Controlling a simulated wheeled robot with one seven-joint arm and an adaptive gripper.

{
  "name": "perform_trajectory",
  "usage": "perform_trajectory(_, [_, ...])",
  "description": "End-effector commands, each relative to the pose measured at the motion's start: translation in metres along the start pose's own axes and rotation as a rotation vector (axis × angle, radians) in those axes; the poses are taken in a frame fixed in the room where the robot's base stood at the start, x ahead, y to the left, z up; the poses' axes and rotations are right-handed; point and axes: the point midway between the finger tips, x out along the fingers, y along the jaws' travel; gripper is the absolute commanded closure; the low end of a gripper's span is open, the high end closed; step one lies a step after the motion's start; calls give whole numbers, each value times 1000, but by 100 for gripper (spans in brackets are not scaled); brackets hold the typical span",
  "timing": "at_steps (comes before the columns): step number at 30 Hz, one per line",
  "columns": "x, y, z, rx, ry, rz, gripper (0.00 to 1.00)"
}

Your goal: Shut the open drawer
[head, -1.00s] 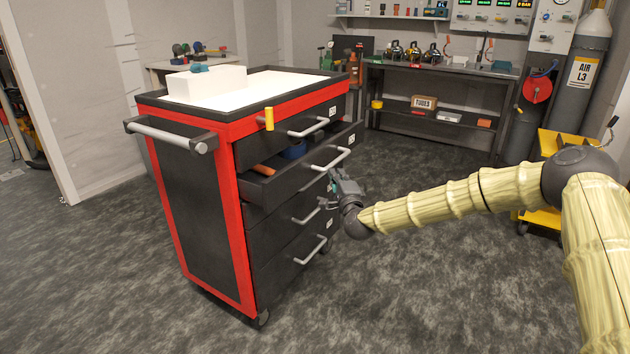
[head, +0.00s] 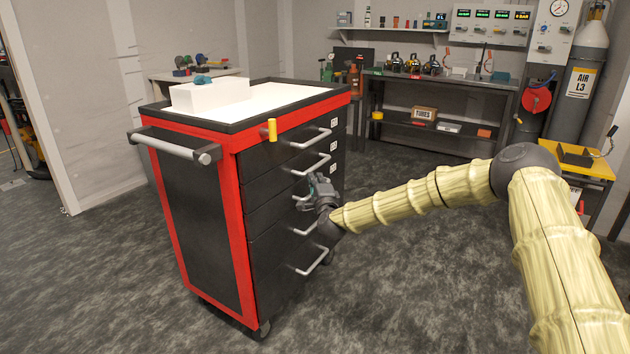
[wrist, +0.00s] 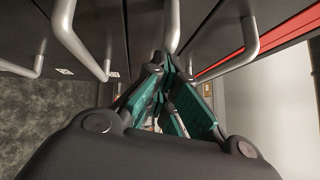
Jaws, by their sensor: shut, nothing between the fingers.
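The tool trolley (head: 202,210) is black with a red frame and has a stack of drawers with grey bar handles. All its drawer fronts look flush now. The second drawer from the top (head: 278,173), with its handle (head: 312,168), sits level with the front above it. My gripper (head: 319,181) is in front of the drawers, just below that handle, and hides part of the handle beneath. In the wrist view my gripper (wrist: 165,65) has its green-padded fingers shut and empty, close to the drawer fronts and between grey handles (wrist: 245,45).
A white box (head: 210,95) stands on the trolley top and a yellow tag (head: 271,129) hangs at its front corner. A workbench (head: 440,78) and a gas cylinder (head: 580,85) stand at the back. The carpet right of the trolley is clear.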

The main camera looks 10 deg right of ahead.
Motion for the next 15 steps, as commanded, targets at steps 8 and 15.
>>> perform_trajectory(8, [-2, 0, 3, 2, -10, 0, 100])
perform_trajectory(15, [-17, 3, -14, 4, -16, 0, 100])
